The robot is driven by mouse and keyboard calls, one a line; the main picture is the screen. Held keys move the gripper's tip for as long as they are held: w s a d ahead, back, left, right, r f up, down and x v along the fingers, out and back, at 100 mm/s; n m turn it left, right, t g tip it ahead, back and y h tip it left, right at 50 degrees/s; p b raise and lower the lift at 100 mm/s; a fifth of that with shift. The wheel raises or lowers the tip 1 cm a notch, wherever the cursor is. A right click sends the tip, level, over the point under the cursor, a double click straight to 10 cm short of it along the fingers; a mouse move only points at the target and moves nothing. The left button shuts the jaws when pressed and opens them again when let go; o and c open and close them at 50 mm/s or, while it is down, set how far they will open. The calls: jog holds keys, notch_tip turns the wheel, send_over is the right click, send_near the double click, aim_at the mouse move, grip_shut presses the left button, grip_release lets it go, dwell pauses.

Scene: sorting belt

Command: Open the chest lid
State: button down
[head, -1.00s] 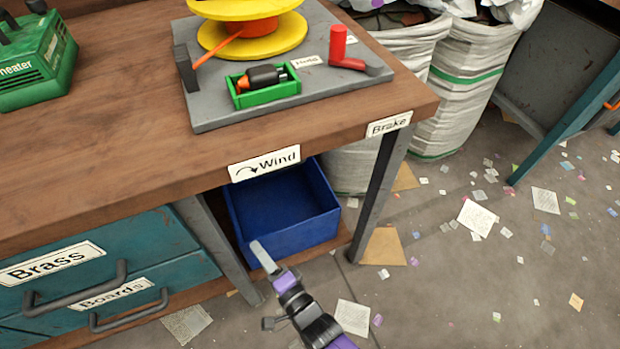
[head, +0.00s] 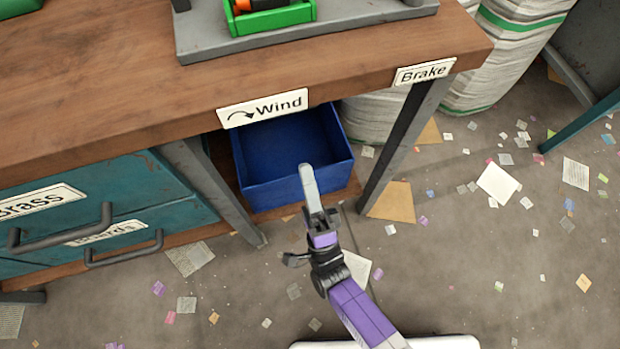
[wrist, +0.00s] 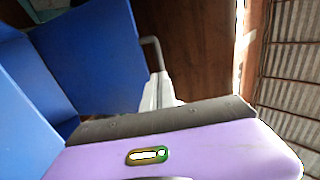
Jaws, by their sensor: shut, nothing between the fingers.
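No chest with a lid can be made out in either view. My gripper (head: 308,175) is shut and empty, low in front of the workbench. In the head view its fingertips overlap the front wall of an open blue bin (head: 300,180) under the bench; I cannot tell whether they touch it. In the wrist view the shut fingers (wrist: 158,90) show beyond the purple wrist housing, with blue bin walls (wrist: 90,60) to their left.
The wooden workbench (head: 130,80) stands above the bin, with its grey leg (head: 405,145) to the right. Teal drawers (head: 150,200) with handles are at left. White sacks (head: 500,60) stand behind. The paper-strewn floor (head: 480,270) at right is open.

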jog(key=x, duration=0.9)
jog(key=shift+w+r, duration=0.2)
jog(key=shift+r, duration=0.05)
jog(key=shift+a, duration=0.1)
jog(key=w+r+g+p, duration=0.1)
jog(key=r+p, duration=0.1)
jog(key=p, duration=0.1)
jog(key=w+a+r+p, duration=0.1)
jog(key=w+r+p, duration=0.1)
jog(key=r+p, duration=0.1)
jog(key=w+r+g+p, duration=0.1)
jog(key=w+r+p, duration=0.1)
jog(key=p, duration=0.1)
jog(key=shift+w+a+r+g+h, duration=0.2)
jog(key=shift+a+r+g+h, duration=0.1)
jog(key=shift+r, duration=0.1)
jog(key=x, duration=0.5)
jog(key=shift+s+r, duration=0.1)
jog(key=shift+r, duration=0.15)
